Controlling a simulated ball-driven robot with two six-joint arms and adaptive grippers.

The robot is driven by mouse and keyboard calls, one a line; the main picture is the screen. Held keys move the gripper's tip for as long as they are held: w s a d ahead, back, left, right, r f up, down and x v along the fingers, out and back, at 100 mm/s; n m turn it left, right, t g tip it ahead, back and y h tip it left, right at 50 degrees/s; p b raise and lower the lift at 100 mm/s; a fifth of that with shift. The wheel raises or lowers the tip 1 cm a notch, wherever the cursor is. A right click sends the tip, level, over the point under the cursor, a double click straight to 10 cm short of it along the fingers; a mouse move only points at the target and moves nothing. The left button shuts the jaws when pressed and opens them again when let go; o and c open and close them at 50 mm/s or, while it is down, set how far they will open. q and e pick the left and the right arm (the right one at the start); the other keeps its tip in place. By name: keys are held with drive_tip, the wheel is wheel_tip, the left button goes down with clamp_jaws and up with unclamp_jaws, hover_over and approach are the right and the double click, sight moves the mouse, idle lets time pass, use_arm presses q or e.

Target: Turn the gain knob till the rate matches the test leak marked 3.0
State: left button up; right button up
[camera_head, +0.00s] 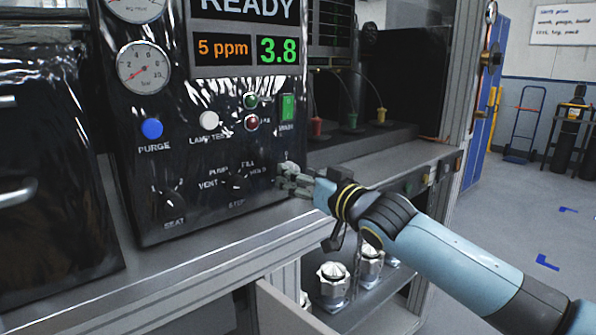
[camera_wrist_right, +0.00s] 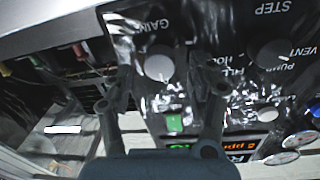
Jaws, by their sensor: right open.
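The gain knob (camera_wrist_right: 160,62) is a round grey knob under the upside-down word GAIN in the right wrist view. My right gripper (camera_head: 290,180) is at the lower right of the black panel (camera_head: 215,105). In the wrist view its two fingers stand open (camera_wrist_right: 163,82), one on each side of the knob; I cannot tell whether they touch it. The display (camera_head: 277,50) reads READY, 5 ppm in orange and 3.8 in green. No 3.0 mark is legible. My left gripper is not in view.
Beside the gain knob are the selector knob (camera_head: 237,182), the seat knob (camera_head: 172,203) and a lit green switch (camera_head: 287,107). Red (camera_head: 317,126), green (camera_head: 351,121) and yellow (camera_head: 381,115) fittings stand behind on the right. Silver-capped parts (camera_head: 333,279) sit below the counter.

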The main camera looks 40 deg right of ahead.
drive_tip(key=shift+w, duration=0.45)
drive_tip(key=shift+c, duration=1)
drive_tip(key=c, duration=0.9)
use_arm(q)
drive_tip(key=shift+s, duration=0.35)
use_arm(e)
drive_tip(key=shift+c, duration=0.2)
drive_tip(key=shift+n, duration=0.3)
